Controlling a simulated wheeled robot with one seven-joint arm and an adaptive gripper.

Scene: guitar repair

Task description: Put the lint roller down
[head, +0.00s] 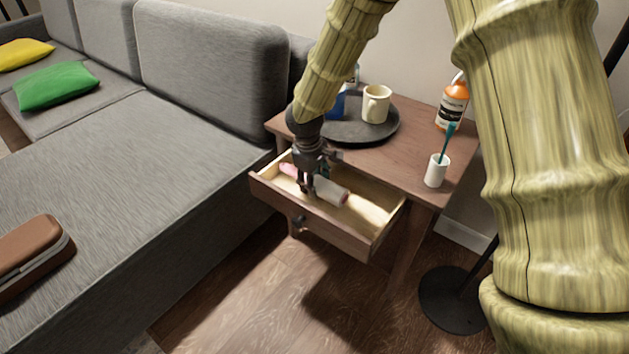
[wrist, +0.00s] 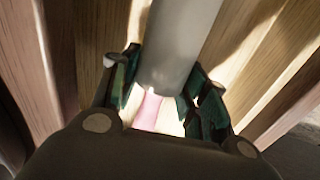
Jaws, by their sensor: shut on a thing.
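The lint roller has a white cylindrical head (head: 329,191) and a pink part (head: 289,170) in the head view. It lies at the open drawer (head: 384,229) of the wooden side table; whether it touches the drawer floor I cannot tell. My gripper (head: 307,187) reaches down into the drawer and is shut on the lint roller. In the wrist view, the roller's pale head (wrist: 178,50) passes between the gripper's fingers (wrist: 160,95), with a bit of pink (wrist: 147,110) below it. My gripper hides the roller's middle.
The side table (head: 420,130) carries a dark round tray (head: 345,131) with a cream mug (head: 376,104) and a blue item. An orange-topped bottle (head: 452,106) and a white cup (head: 436,171) with a teal brush stand right. The grey sofa (head: 180,150) is left. The drawer's right part is clear.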

